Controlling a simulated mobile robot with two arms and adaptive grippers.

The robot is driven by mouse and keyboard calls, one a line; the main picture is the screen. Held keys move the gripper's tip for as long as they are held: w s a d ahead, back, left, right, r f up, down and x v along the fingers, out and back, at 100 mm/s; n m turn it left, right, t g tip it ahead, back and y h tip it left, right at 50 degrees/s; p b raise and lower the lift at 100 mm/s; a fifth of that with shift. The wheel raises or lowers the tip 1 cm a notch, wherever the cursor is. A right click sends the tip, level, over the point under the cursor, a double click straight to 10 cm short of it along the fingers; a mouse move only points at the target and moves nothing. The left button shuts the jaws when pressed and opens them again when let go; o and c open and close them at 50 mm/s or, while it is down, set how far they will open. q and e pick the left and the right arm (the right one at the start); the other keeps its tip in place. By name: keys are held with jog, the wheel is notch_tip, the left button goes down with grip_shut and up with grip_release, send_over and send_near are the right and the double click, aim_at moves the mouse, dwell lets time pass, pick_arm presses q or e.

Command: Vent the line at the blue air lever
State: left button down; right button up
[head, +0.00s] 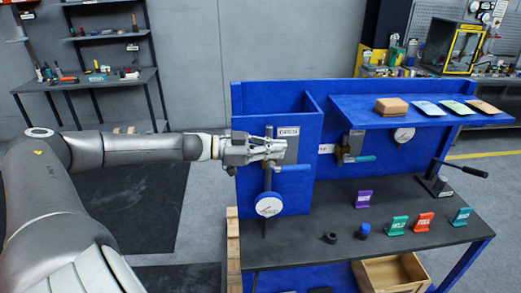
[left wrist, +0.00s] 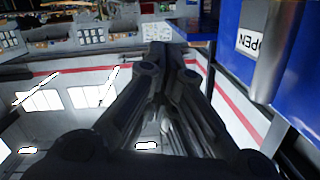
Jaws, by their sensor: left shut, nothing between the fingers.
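The rig is a blue panel (head: 308,188) on a dark bench. One blue lever (head: 296,167) sticks out to the right from a vertical grey pipe (head: 267,183) on its left part. A second blue lever (head: 364,158) sits on a brass valve further right. I cannot tell from labels which one is the air lever. My left gripper (head: 280,148) is shut and empty, in front of the pipe just above the first lever; contact cannot be told. Its closed fingers show in the left wrist view (left wrist: 168,60), beside the pipe (left wrist: 284,50) and a plate ending "PEN" (left wrist: 251,43). My right gripper is not in view.
A round white gauge (head: 269,206) sits below the first lever. A blue shelf (head: 360,112) with a brown box (head: 391,107) overhangs the second lever. Coloured tags, including a purple one (head: 363,199), stand on the bench (head: 320,240). A black-handled lever (head: 461,168) is at right.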

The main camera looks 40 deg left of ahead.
pick_arm(q)
jog(key=shift+r+v, duration=0.1)
jog(key=shift+v, duration=0.95)
jog(key=shift+r+v, duration=0.15)
jog(key=shift+v, duration=0.9)
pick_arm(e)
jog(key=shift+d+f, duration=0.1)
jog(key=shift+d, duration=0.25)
pick_arm(q)
jog(key=shift+w, duration=0.1)
